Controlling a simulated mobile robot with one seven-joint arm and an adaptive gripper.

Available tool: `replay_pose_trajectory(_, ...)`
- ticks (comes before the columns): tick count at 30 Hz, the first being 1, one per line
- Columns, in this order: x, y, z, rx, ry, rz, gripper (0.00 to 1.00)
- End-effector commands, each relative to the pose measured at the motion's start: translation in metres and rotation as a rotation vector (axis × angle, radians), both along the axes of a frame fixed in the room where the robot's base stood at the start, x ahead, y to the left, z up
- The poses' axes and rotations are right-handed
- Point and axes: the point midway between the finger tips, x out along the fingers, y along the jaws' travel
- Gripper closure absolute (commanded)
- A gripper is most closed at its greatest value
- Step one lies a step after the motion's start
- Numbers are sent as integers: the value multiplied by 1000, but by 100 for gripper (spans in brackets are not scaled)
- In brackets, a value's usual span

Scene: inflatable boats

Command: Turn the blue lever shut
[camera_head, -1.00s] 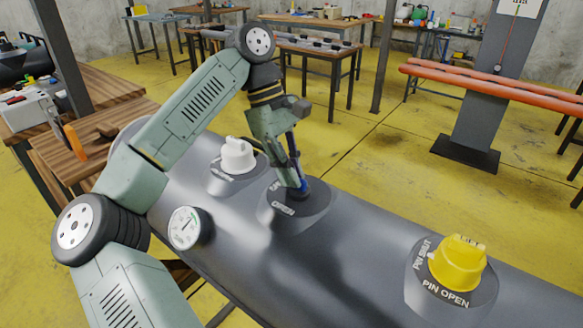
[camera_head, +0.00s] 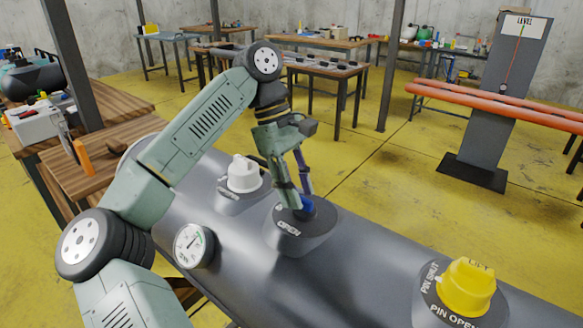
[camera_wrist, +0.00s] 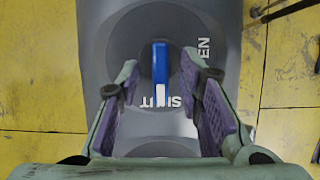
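The blue lever (camera_wrist: 160,62) stands on a round grey boss (camera_head: 290,238) marked OPEN and SHUT. In the wrist view its white end lies over the middle of the word SHUT, and OPEN is off to the right. In the head view only a bit of blue (camera_head: 308,205) shows at my fingertips. My gripper (camera_wrist: 159,68) is open, with one finger on each side of the lever. Gaps show between the lever and both fingers in the wrist view. My gripper (camera_head: 298,198) is low over the boss in the head view.
A white knob (camera_head: 243,174) stands behind left, and a yellow knob (camera_head: 466,288) marked PIN SHUT and PIN OPEN is at front right. A gauge (camera_head: 193,245) is on the dark tube (camera_head: 350,270). An orange rail (camera_head: 480,104) and level post (camera_head: 515,80) stand beyond.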

Motion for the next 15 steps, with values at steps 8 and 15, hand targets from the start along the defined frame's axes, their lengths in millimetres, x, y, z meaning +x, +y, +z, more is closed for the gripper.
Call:
replay_pose_trajectory(8,11,15,44,6,-4,8,67)
replay_pose_trajectory(15,20,27,82,6,-3,6,67)
